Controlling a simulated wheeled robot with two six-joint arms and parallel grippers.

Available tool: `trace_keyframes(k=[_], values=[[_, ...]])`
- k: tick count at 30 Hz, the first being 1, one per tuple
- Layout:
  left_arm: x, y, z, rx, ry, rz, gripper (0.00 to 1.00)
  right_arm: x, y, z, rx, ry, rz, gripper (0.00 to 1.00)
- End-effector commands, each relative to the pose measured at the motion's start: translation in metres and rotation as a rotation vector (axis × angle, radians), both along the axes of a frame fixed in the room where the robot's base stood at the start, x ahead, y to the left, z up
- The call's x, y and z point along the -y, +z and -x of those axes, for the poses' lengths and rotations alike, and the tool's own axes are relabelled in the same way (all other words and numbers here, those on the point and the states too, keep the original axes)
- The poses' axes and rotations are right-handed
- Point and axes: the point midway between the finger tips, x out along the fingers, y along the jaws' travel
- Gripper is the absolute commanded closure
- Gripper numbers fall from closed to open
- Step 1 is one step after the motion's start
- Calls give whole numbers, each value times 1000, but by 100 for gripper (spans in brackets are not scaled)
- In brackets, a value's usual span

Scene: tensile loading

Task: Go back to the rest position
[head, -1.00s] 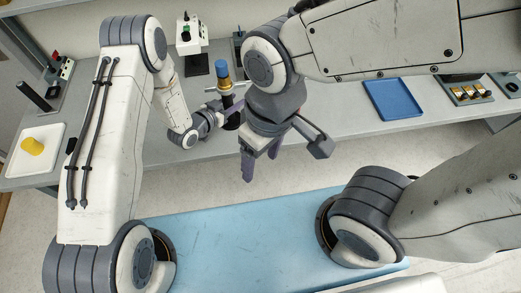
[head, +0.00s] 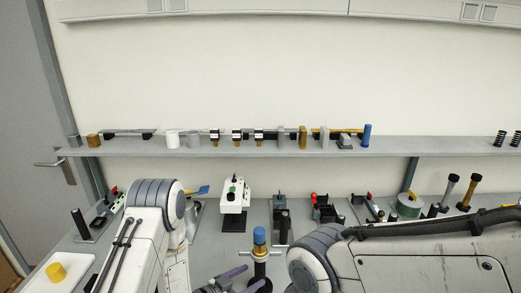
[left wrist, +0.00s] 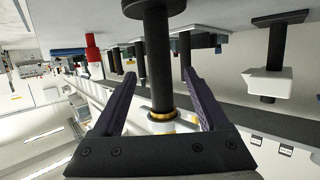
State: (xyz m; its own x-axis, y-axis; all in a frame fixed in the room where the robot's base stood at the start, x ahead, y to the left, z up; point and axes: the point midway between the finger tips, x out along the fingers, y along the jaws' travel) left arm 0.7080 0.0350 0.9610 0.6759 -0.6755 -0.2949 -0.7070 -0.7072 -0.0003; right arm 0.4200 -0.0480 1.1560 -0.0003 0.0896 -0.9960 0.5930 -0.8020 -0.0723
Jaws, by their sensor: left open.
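My left gripper (head: 252,277) is at the bottom edge of the head view, its purple fingers just beside a blue-capped post (head: 260,237) with a gold band and dark stem. In the left wrist view my left gripper (left wrist: 159,76) is open. The black stem of the post (left wrist: 158,60) shows between its fingers, with no visible contact; whether it lies in the gap or just beyond is unclear. My right arm crosses the lower right of the head view, and its gripper is out of frame.
A white device (head: 235,196) stands behind the post on the grey bench. Several small fixtures line the bench to the right. A white tray with a yellow cylinder (head: 56,272) is at the lower left. A wall shelf (head: 390,146) holds several parts.

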Motion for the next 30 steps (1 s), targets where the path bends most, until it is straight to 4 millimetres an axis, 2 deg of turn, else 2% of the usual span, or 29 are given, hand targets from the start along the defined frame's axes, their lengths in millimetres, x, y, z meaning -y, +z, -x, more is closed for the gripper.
trace_keyframes(k=[3,8,14,20,23,26,30], values=[[-15,6,13,-2,5,0,23,0,0,0,0,0,0,29],[-25,11,24,-1,2,-2,23,0,0,0,0,0,0,29],[-16,18,19,-44,-29,-137,23,0,-1,0,0,0,0,29],[-6,41,17,-181,-9,-411,23,0,-4,0,0,0,0,29],[-6,58,28,-261,27,-512,23,0,-5,0,0,0,0,29],[-5,80,48,-349,69,-589,23,0,-7,0,0,0,0,29],[-5,113,96,-496,123,-661,23,0,-8,0,0,0,0,29]])
